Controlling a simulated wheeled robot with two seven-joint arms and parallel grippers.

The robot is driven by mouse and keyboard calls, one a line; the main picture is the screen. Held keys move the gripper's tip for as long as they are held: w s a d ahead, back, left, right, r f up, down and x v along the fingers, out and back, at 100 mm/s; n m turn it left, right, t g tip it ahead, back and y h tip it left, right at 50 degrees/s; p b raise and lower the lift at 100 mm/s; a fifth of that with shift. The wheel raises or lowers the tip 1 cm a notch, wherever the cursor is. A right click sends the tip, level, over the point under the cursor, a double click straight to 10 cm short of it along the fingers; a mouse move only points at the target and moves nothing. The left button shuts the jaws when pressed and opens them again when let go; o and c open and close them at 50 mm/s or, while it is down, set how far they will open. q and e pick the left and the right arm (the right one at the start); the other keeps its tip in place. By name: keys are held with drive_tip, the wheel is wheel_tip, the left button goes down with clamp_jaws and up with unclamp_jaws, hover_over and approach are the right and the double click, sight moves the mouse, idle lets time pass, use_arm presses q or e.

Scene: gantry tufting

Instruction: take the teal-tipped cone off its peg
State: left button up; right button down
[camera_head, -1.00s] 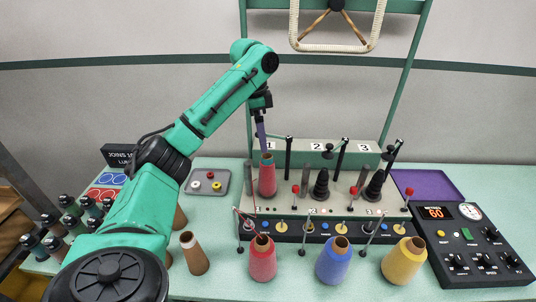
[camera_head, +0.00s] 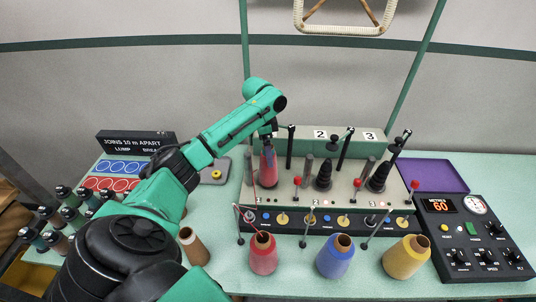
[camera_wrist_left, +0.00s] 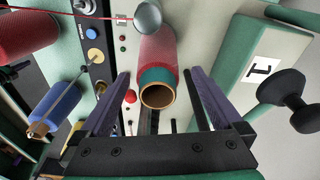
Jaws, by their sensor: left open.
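The teal-tipped cone is a red yarn cone (camera_head: 268,170) standing at the first station of the cream machine. In the left wrist view the cone (camera_wrist_left: 156,52) shows a teal band around its open brown tube end. My left gripper (camera_head: 268,143) is directly above it, fingers pointing down, overlapping its top in the head view. In the left wrist view the open purple fingers of the gripper (camera_wrist_left: 158,84) lie on either side of the teal end, with visible gaps. The peg inside the cone is hidden. My right gripper is not in view.
Red (camera_head: 263,255), blue (camera_head: 335,258) and yellow (camera_head: 406,259) cones stand in front of the machine (camera_head: 330,208). Dark tapered holders (camera_head: 323,175) and upright rods stand right of the red cone. A control box (camera_head: 471,240) and a purple tray (camera_head: 430,175) lie at right.

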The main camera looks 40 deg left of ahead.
use_arm(q)
drive_tip(key=shift+s+d+f, duration=0.1)
drive_tip(key=shift+s+d, duration=0.05)
drive_tip(key=shift+d, duration=0.05)
drive_tip(key=shift+a, duration=0.1)
clamp_jaws()
